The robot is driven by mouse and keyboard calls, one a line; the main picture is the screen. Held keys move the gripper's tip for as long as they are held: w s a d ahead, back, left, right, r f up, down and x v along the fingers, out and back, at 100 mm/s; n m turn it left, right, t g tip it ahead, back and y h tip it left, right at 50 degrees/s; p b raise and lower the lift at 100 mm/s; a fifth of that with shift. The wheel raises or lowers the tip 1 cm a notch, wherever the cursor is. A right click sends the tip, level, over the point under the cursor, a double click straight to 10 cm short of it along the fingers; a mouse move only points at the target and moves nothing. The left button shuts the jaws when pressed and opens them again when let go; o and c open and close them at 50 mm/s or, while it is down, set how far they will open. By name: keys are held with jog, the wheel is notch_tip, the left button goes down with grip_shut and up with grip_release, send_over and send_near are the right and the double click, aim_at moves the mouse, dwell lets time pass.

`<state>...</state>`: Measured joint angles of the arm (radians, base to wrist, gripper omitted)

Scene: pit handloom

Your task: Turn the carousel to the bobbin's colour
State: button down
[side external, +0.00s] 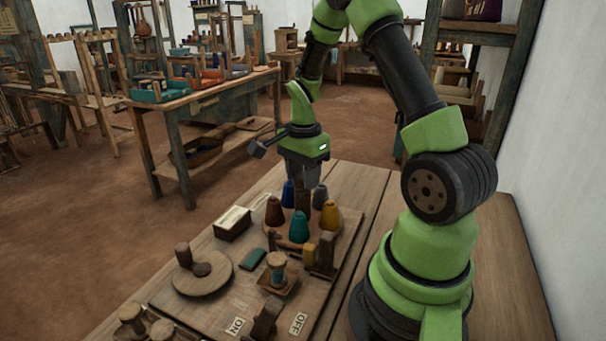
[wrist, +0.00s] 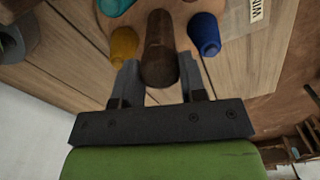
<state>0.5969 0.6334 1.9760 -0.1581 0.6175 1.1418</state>
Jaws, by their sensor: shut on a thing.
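The carousel (side external: 349,223) is a round wooden disc carrying coloured cones around a dark brown central post (wrist: 158,48). Its cones are brown-red (side external: 274,212), blue (side external: 288,194), grey (side external: 320,196), yellow (side external: 330,216) and teal (side external: 299,227). The teal cone is at the front. My gripper (side external: 303,190) points down over the middle, shut on the post; in the wrist view its two fingers flank the post. The yellow (wrist: 124,44) and blue (wrist: 204,34) cones are close beside the fingers. The bobbin (side external: 277,267), wound with teal thread, stands upright in a small wooden tray.
A wooden block and a small yellow piece (side external: 309,254) are at the carousel's front edge. A box (side external: 233,223), a teal flat block (side external: 252,259), a round board with a knob (side external: 202,280) and a lever between ON and OFF labels (side external: 266,318) share the table.

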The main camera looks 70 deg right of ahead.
jog(key=shift+m, duration=1.5)
jog(key=c, duration=0.7)
grip_release()
jog(key=shift+r, duration=0.1)
notch_tip(320, 180, up, 10)
jog(key=shift+f, duration=0.1)
